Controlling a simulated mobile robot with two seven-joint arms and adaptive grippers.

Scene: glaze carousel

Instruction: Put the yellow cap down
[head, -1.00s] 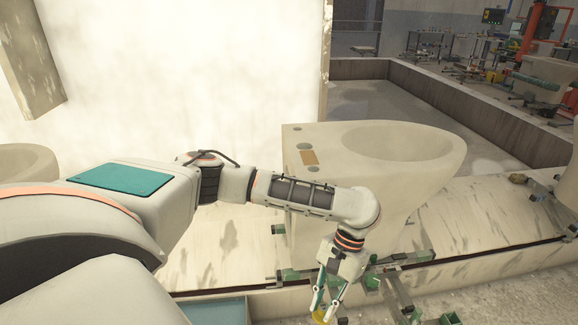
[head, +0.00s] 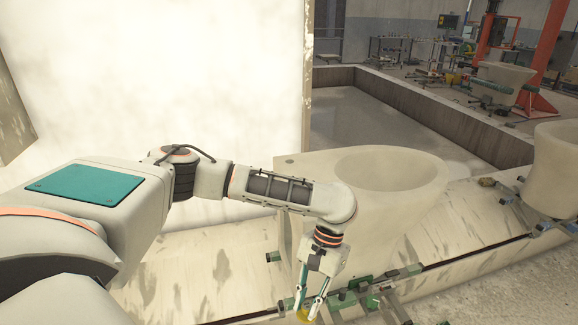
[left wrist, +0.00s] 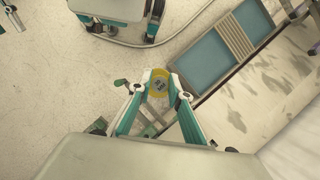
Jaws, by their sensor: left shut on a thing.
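The yellow cap (head: 304,315) is at the bottom edge of the head view, partly cut off, between the fingertips of my left gripper (head: 311,305). The left wrist view shows the cap (left wrist: 159,74) as a yellow ring with a grey patterned middle. My left gripper (left wrist: 156,87) is shut on it, one finger on each side, pointing down. The cap is held in front of the pale rail, and I cannot tell its height above the floor. My right gripper is in neither view.
A pale toilet bowl (head: 425,180) stands just behind my left arm, on a stand with green clamps (head: 365,288). Another bowl (head: 556,165) stands at the right. The left wrist view shows a blue-grey panelled tray (left wrist: 203,62) beside the cap and pale floor (left wrist: 50,120).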

